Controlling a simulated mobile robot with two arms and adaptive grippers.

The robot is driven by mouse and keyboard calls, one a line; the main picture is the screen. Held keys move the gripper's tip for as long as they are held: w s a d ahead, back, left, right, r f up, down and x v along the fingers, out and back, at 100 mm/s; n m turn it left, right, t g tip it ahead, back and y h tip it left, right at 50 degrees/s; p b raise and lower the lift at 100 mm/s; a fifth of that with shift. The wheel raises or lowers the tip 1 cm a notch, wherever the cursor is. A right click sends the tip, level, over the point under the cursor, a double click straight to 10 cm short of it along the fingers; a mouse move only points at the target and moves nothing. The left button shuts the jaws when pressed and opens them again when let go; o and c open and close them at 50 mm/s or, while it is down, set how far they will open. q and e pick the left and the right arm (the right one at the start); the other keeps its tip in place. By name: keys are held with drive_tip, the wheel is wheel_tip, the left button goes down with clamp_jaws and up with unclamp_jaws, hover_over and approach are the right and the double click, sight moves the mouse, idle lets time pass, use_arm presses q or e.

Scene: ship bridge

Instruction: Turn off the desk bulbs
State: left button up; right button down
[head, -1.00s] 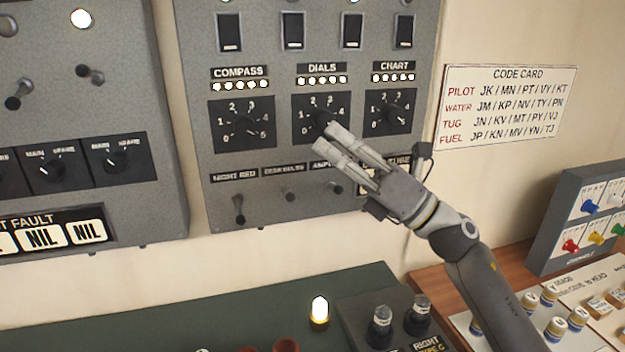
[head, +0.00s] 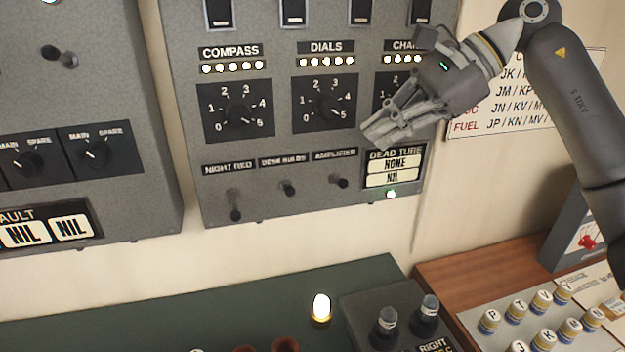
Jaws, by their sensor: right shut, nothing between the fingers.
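The desk bulbs switch (head: 289,188) is a small dark toggle on the grey wall panel, under its DESK BULBS label (head: 282,161). I cannot tell its position for sure. A glowing bulb (head: 321,308) stands lit on the green desk below. My right gripper (head: 374,138) is shut and empty. It is in front of the panel, up and to the right of the switch and apart from it, partly covering the CHART knob. My left gripper is out of view.
The night red toggle (head: 235,208) and amplifier toggle (head: 341,182) flank the switch. The compass knob (head: 236,112) and dials knob (head: 325,110) are above. A DEAD TUBE display (head: 394,174) is at the right. The wall below the panel is clear.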

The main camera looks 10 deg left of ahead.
drive_tip(key=p, duration=0.5)
approach(288, 188)
drive_tip(key=a+f, duration=0.3)
drive_tip(key=f, duration=0.2)
drive_tip(key=shift+w+a+f, duration=0.35)
drive_tip(key=shift+w+f, duration=0.1)
drive_tip(key=shift+f, duration=0.15)
drive_tip(key=f+n+t+y+b, duration=0.1)
drive_tip(key=b, duration=0.6)
drive_tip(key=f+n+t+y+b, duration=0.1)
drive_tip(key=t+b, duration=0.1)
drive_tip(key=b, duration=0.6)
drive_tip(key=shift+s+d+f+t, duration=0.15)
drive_tip(key=shift+s+f+t, duration=0.15)
drive_tip(key=shift+s, duration=0.1)
drive_tip(key=shift+r, duration=0.15)
